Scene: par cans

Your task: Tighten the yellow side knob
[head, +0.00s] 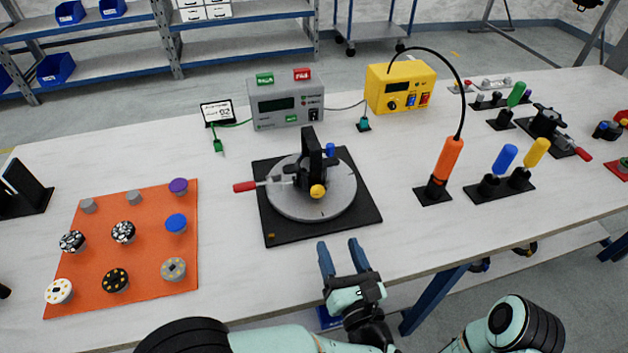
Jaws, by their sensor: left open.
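The yellow side knob (318,191) is on the near side of a black clamp post (312,157). The post stands on a round grey turntable (335,200) over a square black base (368,215). A blue knob (330,150) sits higher on the post, and a red-handled lever (245,186) points left. My left gripper (342,257) is open and empty. Its two blue fingers point toward the base from the table's front edge, short of the knob and apart from it. My right gripper is not in view.
An orange mat (150,270) with several round pieces lies at the left. A grey box (288,102) and a yellow box (402,88) stand behind. An orange tool (445,165) with a cable and several coloured-handled tools (503,160) stand at the right. The table front left of my gripper is clear.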

